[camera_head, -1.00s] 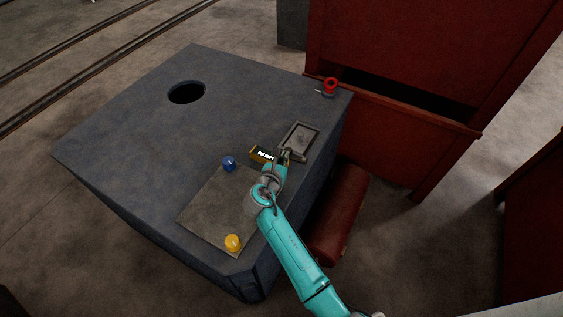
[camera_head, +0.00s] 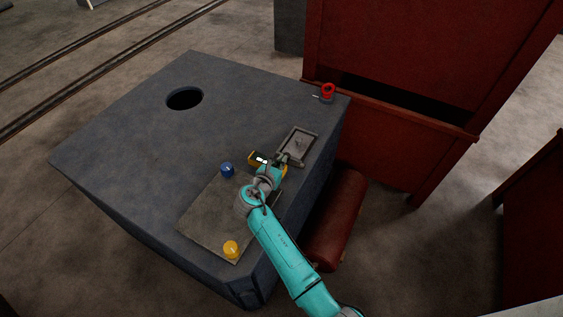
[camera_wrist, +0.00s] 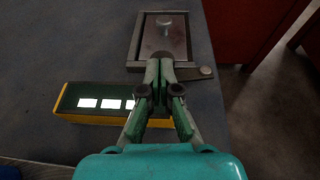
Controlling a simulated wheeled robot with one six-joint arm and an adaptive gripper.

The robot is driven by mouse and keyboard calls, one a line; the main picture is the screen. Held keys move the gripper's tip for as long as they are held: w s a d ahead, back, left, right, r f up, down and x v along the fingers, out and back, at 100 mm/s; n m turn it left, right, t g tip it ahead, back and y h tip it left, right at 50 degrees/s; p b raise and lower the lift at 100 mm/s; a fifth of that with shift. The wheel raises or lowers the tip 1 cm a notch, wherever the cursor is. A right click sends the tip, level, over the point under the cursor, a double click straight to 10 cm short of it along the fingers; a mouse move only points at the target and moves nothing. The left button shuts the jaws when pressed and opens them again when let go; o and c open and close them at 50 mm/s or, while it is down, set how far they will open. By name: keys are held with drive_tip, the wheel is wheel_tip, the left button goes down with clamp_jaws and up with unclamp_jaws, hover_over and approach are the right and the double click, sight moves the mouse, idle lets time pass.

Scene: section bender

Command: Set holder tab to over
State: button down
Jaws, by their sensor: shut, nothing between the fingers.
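The holder (camera_head: 298,144) is a grey rectangular frame with a plate inside, near the right edge of the dark machine top. In the wrist view the holder frame (camera_wrist: 133,47) surrounds a brownish plate (camera_wrist: 178,42) with a round knob on it. A flat tab with a round pivot end (camera_wrist: 205,72) lies along the frame's near edge, reaching right. My gripper (camera_head: 280,159) is at the holder's near end; in the wrist view its closed fingertips (camera_wrist: 159,68) cover the left part of the tab. I cannot tell whether they touch it.
A yellow-edged box with lit displays (camera_wrist: 95,103) is left of my fingers. A blue knob (camera_head: 227,170), a yellow knob (camera_head: 231,249) and a red knob (camera_head: 327,92) stand on the machine top (camera_head: 130,135). A red cabinet (camera_head: 390,60) stands behind, right.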

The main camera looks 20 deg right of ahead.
drive_tip(key=shift+w, duration=0.15)
drive_tip(key=shift+w+d+m+g+h, duration=0.15)
drive_tip(key=shift+w+m+g+h, duration=0.3)
drive_tip(key=shift+m+g, duration=0.3)
drive_tip(key=shift+w+d+m+g+h, duration=0.1)
drive_tip(key=shift+w+m+g+h, duration=0.25)
drive_tip(key=shift+m+g+h, duration=0.3)
drive_tip(key=shift+w+d+g, duration=0.15)
drive_tip(key=shift+g, duration=0.15)
drive_tip(key=shift+w+d, duration=1.15)
drive_tip(key=shift+w, duration=0.05)
